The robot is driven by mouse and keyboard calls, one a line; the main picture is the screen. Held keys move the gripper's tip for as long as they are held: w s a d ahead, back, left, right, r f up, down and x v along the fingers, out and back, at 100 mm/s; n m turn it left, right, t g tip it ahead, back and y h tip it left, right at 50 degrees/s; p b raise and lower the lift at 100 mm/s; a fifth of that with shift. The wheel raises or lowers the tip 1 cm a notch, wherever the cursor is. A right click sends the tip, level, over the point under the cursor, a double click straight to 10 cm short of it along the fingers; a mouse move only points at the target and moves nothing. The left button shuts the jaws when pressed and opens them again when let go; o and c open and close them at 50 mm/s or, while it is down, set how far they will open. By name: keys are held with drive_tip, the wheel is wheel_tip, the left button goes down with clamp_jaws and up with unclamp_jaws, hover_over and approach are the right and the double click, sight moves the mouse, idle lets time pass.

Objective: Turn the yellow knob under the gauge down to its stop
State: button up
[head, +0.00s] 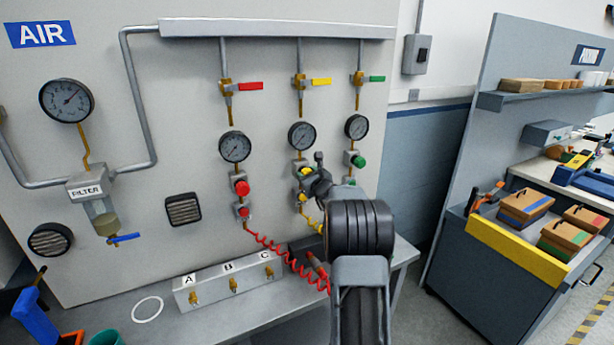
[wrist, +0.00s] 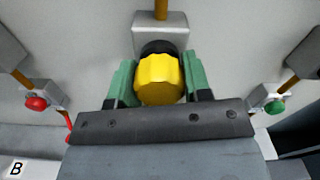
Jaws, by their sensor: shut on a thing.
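The yellow knob (wrist: 158,80) sits between the two green fingers of my gripper (wrist: 157,82) in the wrist view, below a grey block on a brass pipe. The fingers are shut on it from left and right. In the head view, part of the yellow knob (head: 304,171) shows beside my gripper (head: 316,181), under the middle gauge (head: 302,136). My arm hides much of the lower part of that column. The gauge's needle is too small to read surely.
A red knob (head: 241,188) is on the column to the left and a green knob (head: 358,161) to the right. Red, yellow and green lever handles are above. A red coiled hose (head: 275,247) hangs below, near a block labelled A, B, C (head: 230,284) on the bench.

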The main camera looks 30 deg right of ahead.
drive_tip(key=shift+f+b, duration=0.2)
drive_tip(key=shift+b, duration=0.4)
drive_tip(key=b, duration=0.1)
drive_tip(key=n+b, duration=0.1)
drive_tip(key=b, duration=0.1)
drive_tip(key=shift+f, duration=0.25)
drive_tip(key=n+b, duration=0.2)
drive_tip(key=b, duration=0.1)
drive_tip(key=shift+b, duration=0.3)
drive_tip(key=n+b, duration=0.3)
drive_tip(key=b, duration=0.2)
drive_tip(key=shift+r+b, duration=0.15)
drive_tip(key=shift+b, duration=0.2)
drive_tip(key=shift+r+n+b, duration=0.15)
drive_tip(key=shift+n+b, duration=0.8)
drive_tip(key=shift+n, duration=0.05)
drive_tip(key=shift+r, duration=0.15)
drive_tip(key=o, duration=0.9)
